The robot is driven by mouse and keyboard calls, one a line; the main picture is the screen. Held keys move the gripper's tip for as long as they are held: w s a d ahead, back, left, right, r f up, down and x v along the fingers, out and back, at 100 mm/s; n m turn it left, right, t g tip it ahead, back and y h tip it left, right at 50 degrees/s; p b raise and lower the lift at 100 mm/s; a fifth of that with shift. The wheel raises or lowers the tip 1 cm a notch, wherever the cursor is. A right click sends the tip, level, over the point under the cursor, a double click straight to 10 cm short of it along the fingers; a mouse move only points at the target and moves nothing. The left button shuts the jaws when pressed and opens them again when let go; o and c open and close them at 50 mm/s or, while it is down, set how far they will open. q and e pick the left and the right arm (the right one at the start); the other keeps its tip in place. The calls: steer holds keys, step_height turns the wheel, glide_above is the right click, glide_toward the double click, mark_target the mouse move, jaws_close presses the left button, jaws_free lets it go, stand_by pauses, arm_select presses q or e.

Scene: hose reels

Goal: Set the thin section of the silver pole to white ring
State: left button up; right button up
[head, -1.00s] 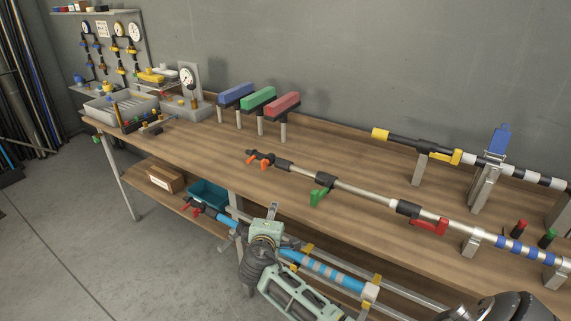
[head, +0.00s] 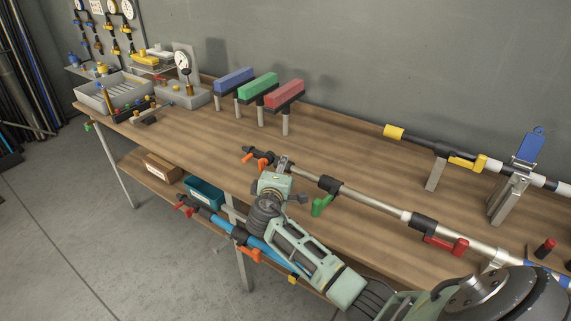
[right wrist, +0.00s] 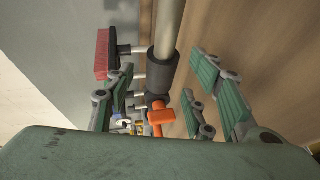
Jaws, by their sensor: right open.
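The silver pole (head: 375,205) lies along the workbench on stands, with black collars and orange (head: 262,163), green (head: 321,206) and red (head: 447,244) levers. Its thin section is at the left end, between the orange and green levers. I cannot make out a white ring on it. My right gripper (head: 284,168) is open at this thin section. In the right wrist view, the pole (right wrist: 170,25) runs between the spread green-padded fingers of the gripper (right wrist: 165,95), apart from them. A black collar (right wrist: 163,67) and the orange lever (right wrist: 160,120) lie ahead. My left gripper is not in view.
A yellow-ended pole (head: 395,132) lies behind on the bench, beside a stand with a blue tag (head: 530,145). Blue (head: 234,79), green (head: 258,86) and red (head: 284,94) blocks stand farther back. A blue pole (head: 262,252) lies below the front edge, partly behind my arm.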

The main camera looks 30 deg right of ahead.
steer(key=x, duration=0.3)
steer(key=shift+w+d+f, duration=0.2)
steer(key=shift+w+d, duration=0.2)
steer(key=shift+d, duration=0.05)
steer(key=c, duration=0.8)
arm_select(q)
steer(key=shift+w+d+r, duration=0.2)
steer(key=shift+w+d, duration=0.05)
arm_select(e)
jaws_close()
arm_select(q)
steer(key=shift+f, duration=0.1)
arm_select(e)
steer(key=shift+f, duration=0.1)
